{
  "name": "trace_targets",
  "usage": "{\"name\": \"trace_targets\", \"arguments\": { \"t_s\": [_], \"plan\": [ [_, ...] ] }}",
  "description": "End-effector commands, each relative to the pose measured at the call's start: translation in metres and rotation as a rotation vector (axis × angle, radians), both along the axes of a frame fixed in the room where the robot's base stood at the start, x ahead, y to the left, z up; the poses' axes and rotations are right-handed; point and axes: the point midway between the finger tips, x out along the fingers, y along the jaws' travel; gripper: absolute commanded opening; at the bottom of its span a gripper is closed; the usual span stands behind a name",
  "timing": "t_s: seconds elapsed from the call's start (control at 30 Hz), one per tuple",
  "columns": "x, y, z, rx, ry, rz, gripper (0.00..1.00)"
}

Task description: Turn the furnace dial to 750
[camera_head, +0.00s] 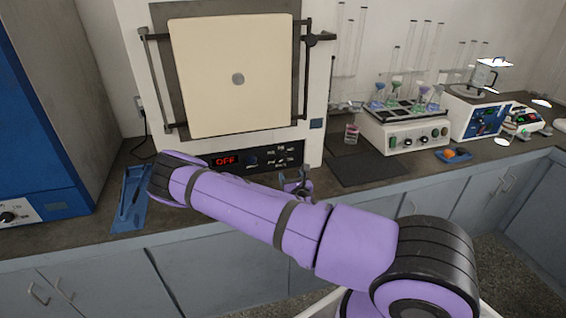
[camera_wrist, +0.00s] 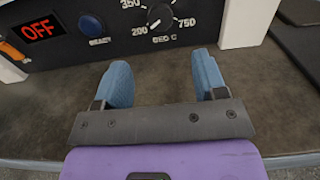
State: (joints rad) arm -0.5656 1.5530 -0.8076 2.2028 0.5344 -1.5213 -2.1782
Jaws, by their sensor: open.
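The furnace (camera_head: 224,150) stands on the counter, with a cream door and a black control panel at its base. Its display reads OFF (camera_wrist: 40,29). The black dial (camera_wrist: 160,18) shows in the wrist view at the top centre of the panel, with 200, 350 and 750 marked around it; its pointer appears to be toward 200. My gripper (camera_wrist: 163,75) is open and empty, its two blue fingers below and on either side of the dial, apart from it. In the head view my purple arm mostly hides the gripper (camera_head: 298,184).
A blue RESET button (camera_wrist: 91,25) is left of the dial, and an orange switch (camera_wrist: 12,50) farther left. A blue tray (camera_head: 130,200) lies on the counter left of my arm. A dark mat (camera_head: 360,168) and a rack device (camera_head: 405,132) stand to the right.

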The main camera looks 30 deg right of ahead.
Motion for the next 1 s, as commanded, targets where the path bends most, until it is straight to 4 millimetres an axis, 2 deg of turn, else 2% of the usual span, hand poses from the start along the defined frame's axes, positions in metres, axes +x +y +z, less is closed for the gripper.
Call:
{"name": "trace_targets", "arguments": {
  "t_s": [0.17,0.6,0.8,1.0],
  "plan": [
    [0.017,-0.005,0.0,0.001,-0.003,0.0,0.65],
    [0.086,-0.025,0.0,0.004,-0.002,-0.001,0.65],
    [0.1,-0.029,0.0,0.003,-0.001,-0.002,0.65],
    [0.102,-0.03,0.0,0.002,-0.001,-0.002,0.65]
  ]
}}
